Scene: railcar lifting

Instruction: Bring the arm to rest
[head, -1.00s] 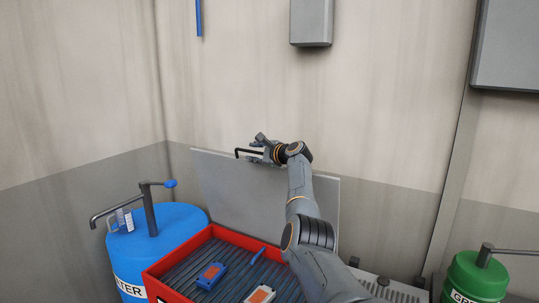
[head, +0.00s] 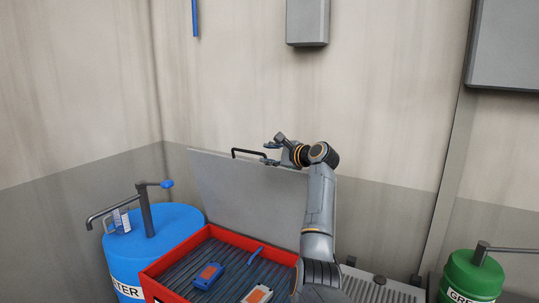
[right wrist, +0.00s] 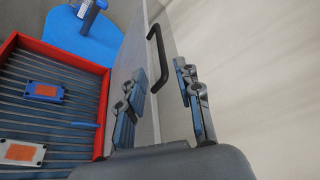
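My right gripper (head: 272,150) is at the top edge of the raised grey lid (head: 240,190), just right of its black handle (head: 248,153). In the right wrist view the fingers (right wrist: 162,80) are spread with nothing gripped; the lid edge (right wrist: 148,75) runs between or close by them, and I cannot tell whether they touch it. The handle (right wrist: 157,52) lies beyond the fingertips, apart from them. The lid stands open behind a red toolbox (head: 185,250). My left gripper is not in view.
A blue device (head: 207,276), a white device (head: 257,296) and a blue tool (head: 255,255) lie in the toolbox. A blue barrel (head: 160,245) with a tap stands left, a green barrel (head: 470,276) right. A wall box (head: 307,22) hangs above.

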